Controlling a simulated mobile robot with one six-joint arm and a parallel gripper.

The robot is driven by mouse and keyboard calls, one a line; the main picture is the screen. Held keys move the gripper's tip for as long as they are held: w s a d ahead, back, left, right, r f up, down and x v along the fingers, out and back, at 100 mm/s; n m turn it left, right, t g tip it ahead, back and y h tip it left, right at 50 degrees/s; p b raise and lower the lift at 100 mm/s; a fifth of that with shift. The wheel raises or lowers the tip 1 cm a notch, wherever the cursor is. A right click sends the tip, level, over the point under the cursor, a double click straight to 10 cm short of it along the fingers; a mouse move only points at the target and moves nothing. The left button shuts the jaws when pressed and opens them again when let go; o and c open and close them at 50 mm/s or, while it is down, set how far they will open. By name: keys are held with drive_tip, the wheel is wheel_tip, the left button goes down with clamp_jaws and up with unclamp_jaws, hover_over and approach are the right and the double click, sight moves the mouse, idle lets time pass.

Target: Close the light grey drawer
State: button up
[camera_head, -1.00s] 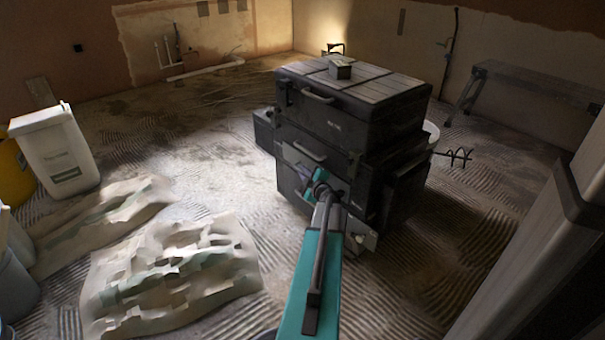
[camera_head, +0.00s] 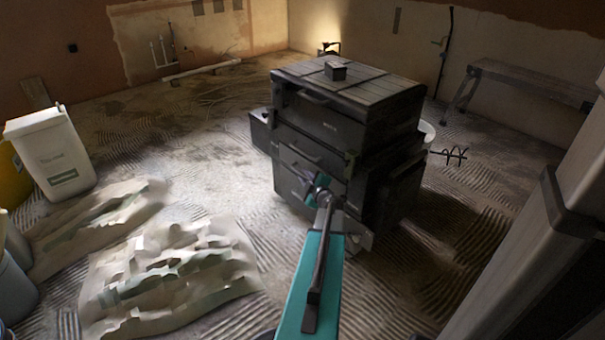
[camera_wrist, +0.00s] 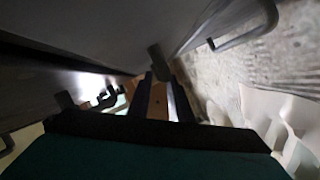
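A dark grey chest (camera_head: 345,125) with stacked drawer fronts stands on the floor in the head view. A drawer front with a bar handle (camera_head: 305,155) is in its middle; the dim light makes its grey shade hard to judge. I cannot tell how far that drawer stands out. My gripper (camera_head: 318,185) is low at the chest's front, close to the drawer fronts, partly hidden by my own arm.
A small box (camera_head: 335,71) sits on the chest top. Crumpled sheets (camera_head: 170,275) lie on the floor to the left, near a white bin (camera_head: 50,150). A bench (camera_head: 530,82) stands at the back right. Bare floor lies left of the chest.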

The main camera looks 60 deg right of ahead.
drive_tip(key=p+v, duration=0.3)
drive_tip(key=v, duration=0.6)
drive_tip(key=shift+s+a, duration=0.2)
drive_tip(key=shift+w+r, duration=0.1)
drive_tip(key=shift+r, duration=0.05)
